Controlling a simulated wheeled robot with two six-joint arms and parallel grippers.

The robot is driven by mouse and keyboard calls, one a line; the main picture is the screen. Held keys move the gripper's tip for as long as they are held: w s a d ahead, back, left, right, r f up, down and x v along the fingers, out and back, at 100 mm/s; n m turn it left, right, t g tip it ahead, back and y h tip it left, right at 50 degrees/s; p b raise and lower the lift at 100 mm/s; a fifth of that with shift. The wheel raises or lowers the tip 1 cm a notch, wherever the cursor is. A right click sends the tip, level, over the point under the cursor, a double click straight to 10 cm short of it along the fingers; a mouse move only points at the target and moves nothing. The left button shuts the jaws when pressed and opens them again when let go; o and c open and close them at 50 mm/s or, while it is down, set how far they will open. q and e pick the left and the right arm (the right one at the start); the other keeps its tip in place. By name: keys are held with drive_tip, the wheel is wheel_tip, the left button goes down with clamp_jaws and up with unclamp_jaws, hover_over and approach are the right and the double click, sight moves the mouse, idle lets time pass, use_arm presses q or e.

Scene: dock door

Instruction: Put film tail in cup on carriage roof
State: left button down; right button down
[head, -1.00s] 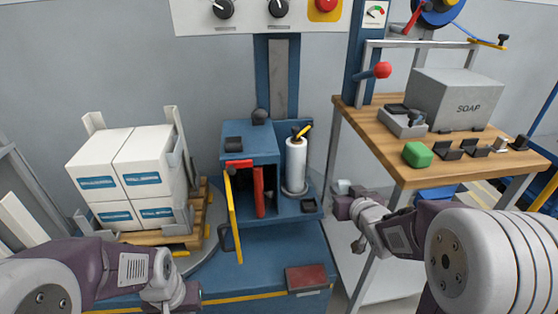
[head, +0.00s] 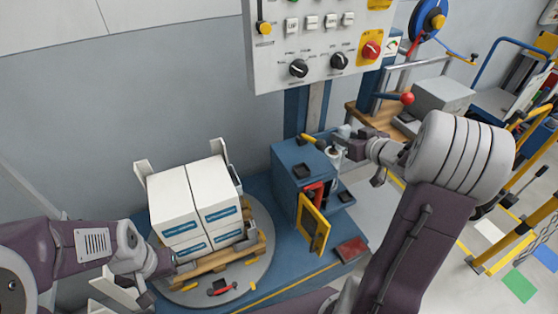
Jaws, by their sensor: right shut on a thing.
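The blue carriage (head: 289,161) stands on the machine base with a small dark square holder, apparently the cup (head: 303,170), on its roof. The white film roll (head: 334,155) stands upright at the carriage's right, mostly hidden by my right gripper. My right gripper (head: 333,139) is shut on the film tail (head: 309,138), whose yellow end sticks out left above the roof's far right edge. The tail end is apart from the cup. My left gripper (head: 168,264) is beside the lower left of the stacked boxes; its fingers are too unclear to judge.
White boxes (head: 173,201) stand on a wooden pallet (head: 199,266) on a round grey turntable (head: 176,295). The yellow-framed door (head: 314,224) hangs open at the carriage's front. A control panel (head: 320,45) overhangs behind. A wooden table (head: 366,116) stands right.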

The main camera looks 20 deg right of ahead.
drive_tip(key=shift+f+b, duration=0.4)
drive_tip(key=w+a+f+b, duration=0.1)
drive_tip(key=a+f+b, duration=0.1)
drive_tip(key=a, duration=0.1)
drive_tip(key=w+a+f+b, duration=0.1)
drive_tip(key=a+f, duration=0.1)
drive_tip(key=a, duration=0.1)
drive_tip(key=w+a+f+b, duration=0.1)
drive_tip(key=a+f+b, duration=0.1)
drive_tip(key=a, duration=0.2)
drive_tip(key=shift+w+a+f+b, duration=0.1)
drive_tip(key=shift+w+f+b, duration=0.2)
drive_tip(key=shift+w+b, duration=0.1)
drive_tip(key=shift+w+a, duration=0.1)
drive_tip(key=shift+a, duration=0.05)
wheel_tip(320, 180, down, 4)
drive_tip(key=shift+r+b, duration=0.1)
drive_tip(key=shift+b, duration=1)
drive_tip(key=c, duration=1.1)
unclamp_jaws()
drive_tip(key=shift+f, duration=0.25)
